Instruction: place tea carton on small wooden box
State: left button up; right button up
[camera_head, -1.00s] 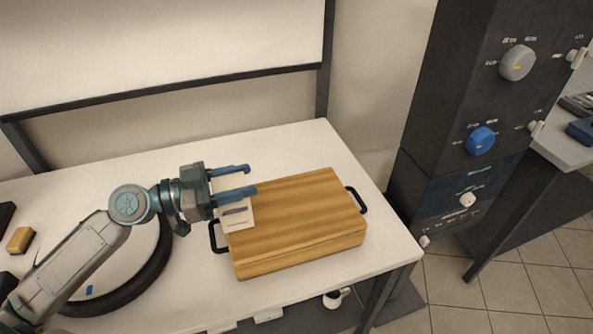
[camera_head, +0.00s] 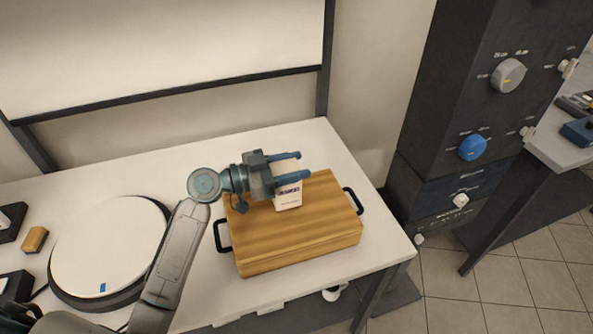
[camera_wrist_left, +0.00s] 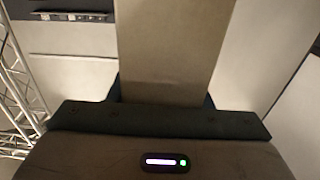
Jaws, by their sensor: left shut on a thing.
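The tea carton (camera_head: 288,196) is a small pale box with dark print on its front. My left gripper (camera_head: 300,166) is shut on it, with the blue fingers at its upper part. In the left wrist view the carton (camera_wrist_left: 173,45) fills the upper middle as a plain tan face. The wooden box (camera_head: 290,240) is wide and flat with black handles at its sides, and it lies on the white table. The carton is over the rear middle of its lid. I cannot tell whether the carton touches the lid. My right gripper is not in view.
A round white turntable (camera_head: 110,245) with a black rim stands on the table at left. A small tan block (camera_head: 34,239) and dark items lie at the far left. A dark panel with knobs (camera_head: 470,110) stands at right. The table's right end (camera_head: 375,225) is clear.

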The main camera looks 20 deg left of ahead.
pick_arm(q)
jog(key=shift+w+d+r, duration=0.1)
jog(key=shift+w+d, duration=0.2)
notch_tip(320, 180, down, 3)
jog(key=shift+w+f+p, duration=0.1)
jog(key=shift+f+p, duration=0.05)
jog(key=shift+p, duration=0.8)
jog(key=shift+f, duration=0.2)
jog(key=shift+f, duration=0.1)
jog(key=shift+f+b, duration=0.1)
jog(key=shift+b, duration=0.25)
jog(key=o, duration=1.3)
